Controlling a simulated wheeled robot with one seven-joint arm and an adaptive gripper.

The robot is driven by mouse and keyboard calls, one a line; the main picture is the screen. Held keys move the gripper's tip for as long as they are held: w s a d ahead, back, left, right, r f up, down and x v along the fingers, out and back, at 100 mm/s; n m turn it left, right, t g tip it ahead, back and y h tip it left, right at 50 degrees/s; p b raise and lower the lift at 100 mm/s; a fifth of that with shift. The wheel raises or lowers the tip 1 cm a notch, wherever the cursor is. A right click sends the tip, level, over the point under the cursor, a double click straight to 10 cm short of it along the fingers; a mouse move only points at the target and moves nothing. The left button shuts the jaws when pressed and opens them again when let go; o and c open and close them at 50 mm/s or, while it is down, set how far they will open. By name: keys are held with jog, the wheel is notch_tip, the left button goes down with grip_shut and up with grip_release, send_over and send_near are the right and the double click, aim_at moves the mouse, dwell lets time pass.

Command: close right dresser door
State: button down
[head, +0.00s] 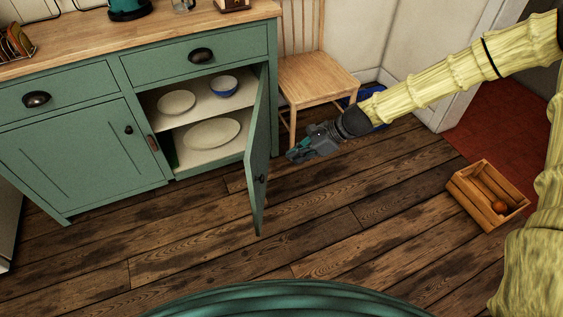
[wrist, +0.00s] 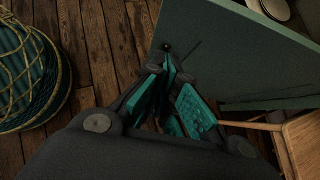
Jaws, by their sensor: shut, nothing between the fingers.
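The right dresser door (head: 258,150) is green and stands wide open, swung out from the right side of the green dresser (head: 90,140). Its dark knob (head: 261,178) is on the outer face, which is turned to the right. My gripper (head: 292,155) is to the right of the door, near its outer face, with a small gap showing in the head view. In the wrist view the door (wrist: 230,50) fills the upper right, and my gripper (wrist: 172,85) shows its teal finger pads, shut and empty. The knob (wrist: 166,47) appears just beyond the fingertips. Whether they touch is unclear.
The open cupboard holds plates (head: 212,133) and a blue bowl (head: 223,85). The left door (head: 70,160) is shut. A wooden chair (head: 315,75) stands right of the dresser. A wooden crate (head: 465,190) sits on the floor at right. The floor before the dresser is clear.

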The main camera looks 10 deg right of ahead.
send_near(253, 173)
notch_tip(253, 173, down, 3)
jog(key=d, duration=0.1)
jog(key=shift+w+a, duration=0.1)
jog(key=shift+a, duration=1.95)
jog(key=shift+a, duration=0.1)
